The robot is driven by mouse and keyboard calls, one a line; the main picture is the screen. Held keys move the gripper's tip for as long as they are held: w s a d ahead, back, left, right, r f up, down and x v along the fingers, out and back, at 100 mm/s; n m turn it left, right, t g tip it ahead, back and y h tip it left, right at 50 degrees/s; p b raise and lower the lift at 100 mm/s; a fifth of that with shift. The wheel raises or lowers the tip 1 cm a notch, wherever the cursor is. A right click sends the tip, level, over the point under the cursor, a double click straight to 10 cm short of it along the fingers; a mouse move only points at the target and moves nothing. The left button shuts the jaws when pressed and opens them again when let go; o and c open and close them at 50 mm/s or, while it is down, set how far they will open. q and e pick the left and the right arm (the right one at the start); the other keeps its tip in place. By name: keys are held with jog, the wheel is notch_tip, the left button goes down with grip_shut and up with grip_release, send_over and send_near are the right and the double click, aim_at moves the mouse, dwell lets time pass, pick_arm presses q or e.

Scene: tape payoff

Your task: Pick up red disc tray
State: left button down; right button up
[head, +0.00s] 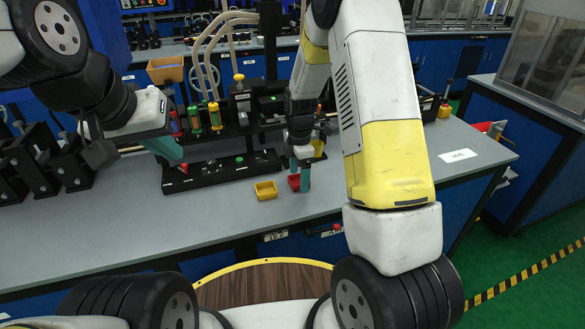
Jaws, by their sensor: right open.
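The red disc tray (293,183) is a small red open tray on the grey bench top, near the front edge. My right gripper (300,178) points down at it with teal fingers. The fingers are open, with one at the tray's right side; the arm partly hides the tray, and I cannot tell whether they touch it. My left gripper (172,153) is up at the left over the bench, with a teal finger showing, away from the red tray. Its finger gap is not clear.
A yellow tray (266,190) sits just left of the red one. A black fixture base (222,172) with small knobs stands behind them. Black holders (62,165) stand at the far left. A white label (457,156) lies on the right; the front-left bench surface is clear.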

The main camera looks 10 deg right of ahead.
jog(key=shift+f, duration=0.15)
jog(key=c, duration=1.4)
jog(key=shift+c, duration=0.2)
